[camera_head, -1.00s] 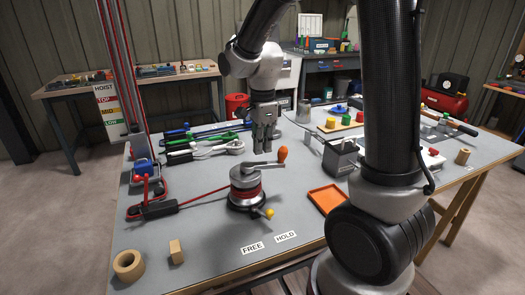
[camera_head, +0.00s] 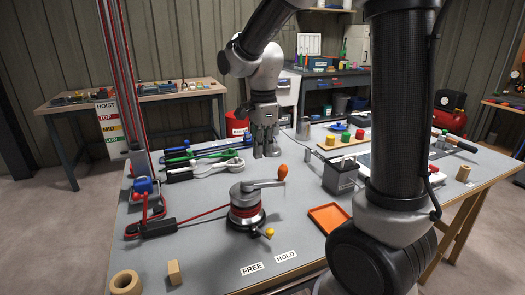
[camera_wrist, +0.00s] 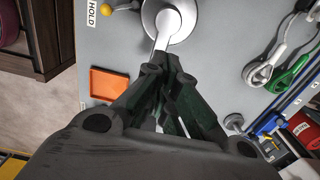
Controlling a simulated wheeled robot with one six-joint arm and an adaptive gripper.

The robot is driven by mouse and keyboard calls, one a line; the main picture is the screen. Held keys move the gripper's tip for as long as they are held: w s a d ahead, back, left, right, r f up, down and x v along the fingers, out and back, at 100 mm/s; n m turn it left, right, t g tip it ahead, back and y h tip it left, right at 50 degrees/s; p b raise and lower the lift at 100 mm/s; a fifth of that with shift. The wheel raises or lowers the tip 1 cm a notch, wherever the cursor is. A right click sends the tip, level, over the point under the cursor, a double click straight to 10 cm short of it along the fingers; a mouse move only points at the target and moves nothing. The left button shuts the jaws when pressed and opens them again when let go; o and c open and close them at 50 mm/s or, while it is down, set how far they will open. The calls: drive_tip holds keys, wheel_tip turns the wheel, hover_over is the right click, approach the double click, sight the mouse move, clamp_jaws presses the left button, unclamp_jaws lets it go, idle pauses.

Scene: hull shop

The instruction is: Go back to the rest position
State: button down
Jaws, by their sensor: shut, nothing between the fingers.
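My gripper (camera_head: 266,152) hangs fingers down above the grey workbench (camera_head: 195,215), behind the winch (camera_head: 247,208) in the head view. Its fingers are closed with nothing between them. The winch has a silver crank with an orange knob (camera_head: 282,171) and a yellow-knobbed lever (camera_head: 269,232) at its base. In the wrist view the closed fingers (camera_wrist: 158,75) overlap the view of the silver crank arm (camera_wrist: 168,28); I see no grip on it.
An orange tray (camera_head: 328,218) and a grey box (camera_head: 341,174) stand right of the winch. A red rope runs from the winch to a cleat (camera_head: 150,229). FREE and HOLD labels mark the front edge.

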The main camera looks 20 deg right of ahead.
drive_tip(key=s+d+r+n+t, duration=0.2)
drive_tip(key=s+d+r+n, duration=0.2)
drive_tip(key=s+n, duration=0.5)
drive_tip(key=s+d+r+n+t, duration=0.2)
drive_tip(key=s+d+r+n, duration=0.2)
drive_tip(key=s+n, duration=0.5)
drive_tip(key=shift+s+d, duration=0.65)
drive_tip(key=shift+s, duration=0.35)
drive_tip(key=c, duration=2.2)
unclamp_jaws()
